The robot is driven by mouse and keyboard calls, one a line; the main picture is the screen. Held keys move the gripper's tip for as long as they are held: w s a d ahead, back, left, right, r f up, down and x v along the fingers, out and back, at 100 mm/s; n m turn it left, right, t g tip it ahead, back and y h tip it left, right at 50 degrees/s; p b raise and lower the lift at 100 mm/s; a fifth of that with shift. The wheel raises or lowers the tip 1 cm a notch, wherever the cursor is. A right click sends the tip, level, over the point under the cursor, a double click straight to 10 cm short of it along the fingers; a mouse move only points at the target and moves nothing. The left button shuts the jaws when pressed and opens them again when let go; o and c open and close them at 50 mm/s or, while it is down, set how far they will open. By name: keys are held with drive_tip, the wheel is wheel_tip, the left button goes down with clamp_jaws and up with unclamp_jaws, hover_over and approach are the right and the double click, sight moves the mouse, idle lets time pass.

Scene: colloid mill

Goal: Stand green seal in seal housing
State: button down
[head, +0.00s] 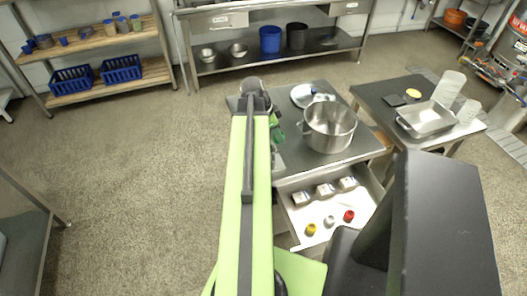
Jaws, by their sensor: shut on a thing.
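My gripper (257,103) is at the far end of my green and black arm, over the left part of the grey worktable (346,158). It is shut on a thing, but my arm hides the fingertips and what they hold. I cannot make out the green seal for certain. Green parts (276,127) show just right of the arm's end, partly covered; I cannot tell what they belong to. A grey rounded part (250,84) shows just beyond the gripper. The seal housing cannot be made out apart from these.
A steel pot (329,127) stands right of the gripper, with a round lid (303,94) behind it. An open drawer (301,243) below holds a yellow piece (310,229), a grey piece (329,221), a red piece (348,215) and metal blocks. A side table (375,94) bears a tray (427,119).

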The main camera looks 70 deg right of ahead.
drive_tip(key=w+f, duration=0.1)
drive_tip(key=w+f+b, duration=0.1)
drive_tip(key=w, duration=0.1)
drive_tip(key=w+f, duration=0.1)
drive_tip(key=shift+w+a+b, duration=0.35)
drive_tip(key=shift+a+b, duration=0.05)
wheel_tip(320, 180, down, 4)
drive_tip(key=b, duration=0.4)
drive_tip(key=shift+s+f, duration=0.1)
drive_tip(key=shift+f, duration=0.1)
drive_tip(key=shift+r, duration=0.25)
drive_tip(key=shift+f, duration=0.25)
drive_tip(key=shift+a+f+b, duration=0.3)
drive_tip(key=shift+a+b, duration=0.05)
drive_tip(key=shift+b, duration=0.35)
drive_tip(key=c, duration=1.2)
unclamp_jaws()
drive_tip(key=shift+s, duration=0.1)
drive_tip(key=shift+r+p, duration=0.4)
drive_tip(key=shift+p, duration=0.05)
drive_tip(key=p+v, duration=1.1)
drive_tip(key=v, duration=0.1)
drive_tip(key=shift+d+r+p, duration=0.2)
drive_tip(key=shift+d+p, duration=0.15)
drive_tip(key=shift+d, duration=0.05)
